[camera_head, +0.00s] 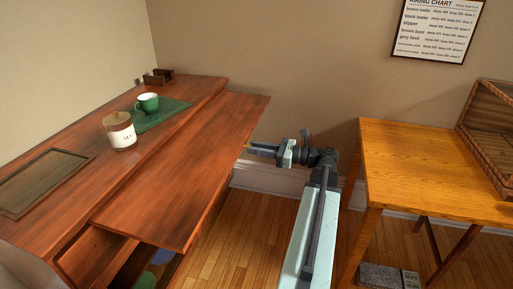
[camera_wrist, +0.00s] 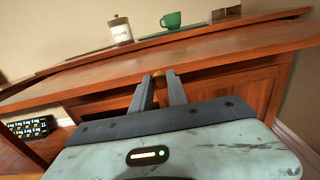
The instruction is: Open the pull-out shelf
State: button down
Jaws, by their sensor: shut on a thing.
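The pull-out shelf (camera_head: 190,165) is a long reddish-brown board standing out from under the top of the wooden cabinet (camera_head: 70,150). In the wrist view the shelf (camera_wrist: 225,45) runs across the picture, with its front edge facing me. My gripper (camera_head: 252,148) is at the shelf's front edge, towards its far end. In the wrist view my gripper (camera_wrist: 165,80) is shut on a small brass-coloured knob (camera_wrist: 171,74) just under that edge. The fingers hide part of the knob.
A sugar jar (camera_head: 120,131) and a green mug (camera_head: 147,103) on a green mat (camera_head: 160,117) stand on the cabinet top. An open compartment (camera_head: 100,258) shows below the shelf. A wooden table (camera_head: 430,165) stands to the right, with a grey box (camera_head: 380,276) on the floor.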

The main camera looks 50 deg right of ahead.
jog(key=shift+w+d, duration=0.1)
jog(key=c, duration=1.3)
grip_release()
jog(key=shift+w, duration=0.1)
jog(key=v, duration=0.7)
jog(key=shift+s, duration=0.35)
